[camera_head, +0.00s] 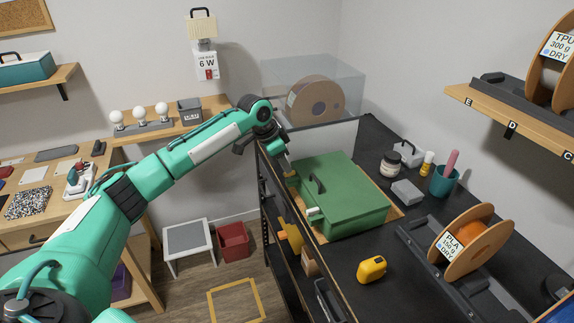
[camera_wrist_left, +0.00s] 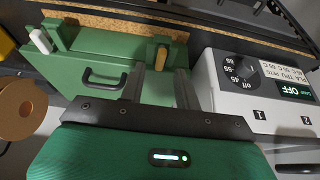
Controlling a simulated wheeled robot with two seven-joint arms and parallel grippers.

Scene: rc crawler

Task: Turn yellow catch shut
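A green box (camera_head: 350,187) with a black handle sits on a wooden board on the dark bench. It also shows in the left wrist view (camera_wrist_left: 118,50). Its yellow catch (camera_wrist_left: 160,50) is on the box edge at the far left corner in the head view, mostly hidden there by my gripper. A white catch (camera_head: 314,214) sits on the same side, nearer; it shows in the left wrist view too (camera_wrist_left: 40,40). My left gripper (camera_wrist_left: 161,73) is open, its two fingers apart, with the yellow catch just beyond and between the tips. I cannot tell whether they touch. My right gripper is out of view.
A white dryer (camera_wrist_left: 268,105) with a knob and display stands close beside the gripper. Its clear cover (camera_head: 345,85) holds a spool. A yellow tape measure (camera_head: 371,269), a grey block (camera_head: 407,193) and a teal cup (camera_head: 443,182) stand on the bench around the box.

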